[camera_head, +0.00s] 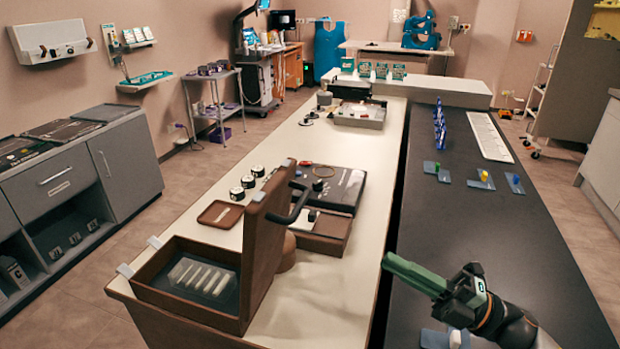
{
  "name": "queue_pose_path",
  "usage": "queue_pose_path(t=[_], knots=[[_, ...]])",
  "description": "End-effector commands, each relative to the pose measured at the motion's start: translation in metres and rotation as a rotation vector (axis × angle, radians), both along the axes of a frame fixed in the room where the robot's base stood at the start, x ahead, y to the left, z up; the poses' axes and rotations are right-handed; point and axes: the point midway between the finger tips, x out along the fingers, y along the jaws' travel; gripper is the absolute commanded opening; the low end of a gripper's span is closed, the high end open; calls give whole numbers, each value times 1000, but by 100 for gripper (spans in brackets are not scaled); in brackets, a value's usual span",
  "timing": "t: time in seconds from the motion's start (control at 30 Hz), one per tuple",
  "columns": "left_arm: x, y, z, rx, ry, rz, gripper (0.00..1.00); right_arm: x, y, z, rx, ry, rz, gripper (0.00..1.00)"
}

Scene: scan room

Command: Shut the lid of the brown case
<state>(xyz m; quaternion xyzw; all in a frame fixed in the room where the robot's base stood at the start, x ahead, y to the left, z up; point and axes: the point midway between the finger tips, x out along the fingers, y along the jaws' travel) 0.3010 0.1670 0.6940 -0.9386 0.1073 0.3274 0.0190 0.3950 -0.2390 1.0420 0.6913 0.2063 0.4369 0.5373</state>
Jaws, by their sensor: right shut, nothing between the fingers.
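The brown case (172,303) sits at the near left end of the pale counter. Its lid (266,235) stands upright on the right side of the case, so the case is open. A clear tray with several white sticks (202,278) lies inside on a dark lining. My right gripper (388,262) has green fingers, is shut and empty, and is to the right of the lid, well apart from it. My left gripper is not in view. The lid hides part of the counter behind it.
A dark handle-like bar (296,207) shows beside the lid's upper edge. Beyond it are a dark flat case (335,187), a small brown tray (220,214) and several round black-and-white items. A dark counter (480,240) runs along the right, mostly clear in its middle.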

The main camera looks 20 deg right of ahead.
Motion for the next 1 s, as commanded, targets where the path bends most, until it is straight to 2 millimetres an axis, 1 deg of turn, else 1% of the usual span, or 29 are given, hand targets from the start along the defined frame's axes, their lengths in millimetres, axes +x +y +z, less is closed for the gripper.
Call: queue_pose_path(t=[0.03,0.1,0.17,0.27,0.37,0.6,0.8,1.0], knots=[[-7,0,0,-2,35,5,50,2,-5,9,-19,-8,-5,0],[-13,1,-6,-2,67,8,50,4,-8,10,-33,-16,-8,0],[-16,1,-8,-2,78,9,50,6,-8,11,-39,-19,-9,0],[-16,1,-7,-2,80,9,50,10,-1,15,-39,-21,-10,0],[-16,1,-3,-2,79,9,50,18,11,22,-38,-23,-8,0],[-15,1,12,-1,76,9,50,44,48,41,-35,-23,-8,0],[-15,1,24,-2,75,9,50,64,76,53,-35,-20,-9,0],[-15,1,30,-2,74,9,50,76,93,59,-36,-17,-10,0]])
